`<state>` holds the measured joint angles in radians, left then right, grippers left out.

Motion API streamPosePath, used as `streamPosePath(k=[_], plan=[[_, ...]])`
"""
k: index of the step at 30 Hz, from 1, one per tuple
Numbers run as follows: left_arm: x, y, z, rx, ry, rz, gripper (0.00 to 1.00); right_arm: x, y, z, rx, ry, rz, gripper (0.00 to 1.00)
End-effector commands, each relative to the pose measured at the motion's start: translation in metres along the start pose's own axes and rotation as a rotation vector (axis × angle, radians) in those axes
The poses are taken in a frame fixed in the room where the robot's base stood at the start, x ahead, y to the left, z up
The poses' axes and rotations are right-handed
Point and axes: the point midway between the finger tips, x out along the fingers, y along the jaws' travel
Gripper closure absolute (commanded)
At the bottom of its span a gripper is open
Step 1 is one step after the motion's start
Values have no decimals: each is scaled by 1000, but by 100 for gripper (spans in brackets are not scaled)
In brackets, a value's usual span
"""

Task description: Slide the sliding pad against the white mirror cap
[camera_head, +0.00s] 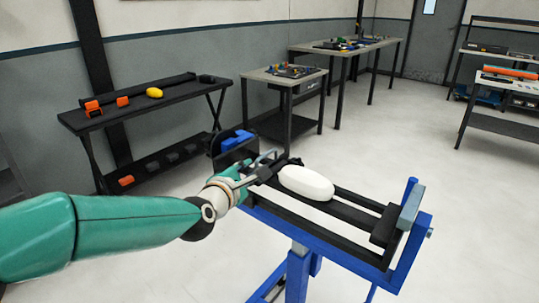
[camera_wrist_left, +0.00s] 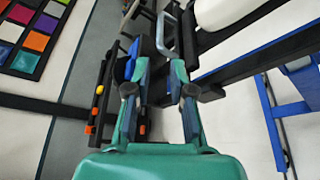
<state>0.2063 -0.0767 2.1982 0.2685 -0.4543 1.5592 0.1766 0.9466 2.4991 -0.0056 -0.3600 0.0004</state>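The white mirror cap (camera_head: 305,183) lies on the black rails of a blue stand. At its left end is a dark piece (camera_head: 284,164) with a grey bar handle (camera_head: 266,157); this looks like the sliding pad, though its gap to the cap is hard to judge. My left gripper (camera_head: 256,176) is at the handle. In the left wrist view my left gripper (camera_wrist_left: 160,72) has its fingers apart with nothing between them, and the grey handle (camera_wrist_left: 166,35) shows just beyond the tips. My right gripper does not show.
The blue stand (camera_head: 340,250) carries a black block (camera_head: 386,226) and a grey-blue pad (camera_head: 411,206) at its right end. A black box with blue pieces (camera_head: 237,140) is behind my gripper. A dark table (camera_head: 150,105) stands along the wall.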

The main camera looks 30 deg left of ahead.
Motion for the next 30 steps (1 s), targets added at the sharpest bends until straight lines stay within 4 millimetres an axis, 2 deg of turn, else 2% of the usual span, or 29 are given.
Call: streamPosePath(k=[12, 18, 24, 30], plan=[[90, -2, 2, 4, -2, -5, 77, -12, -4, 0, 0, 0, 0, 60], [125, -2, 3, 5, -3, -4, 77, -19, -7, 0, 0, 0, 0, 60], [143, -2, 3, 5, -3, -4, 77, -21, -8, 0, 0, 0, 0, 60], [147, -3, 3, 5, -4, -4, 77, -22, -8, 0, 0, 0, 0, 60]])
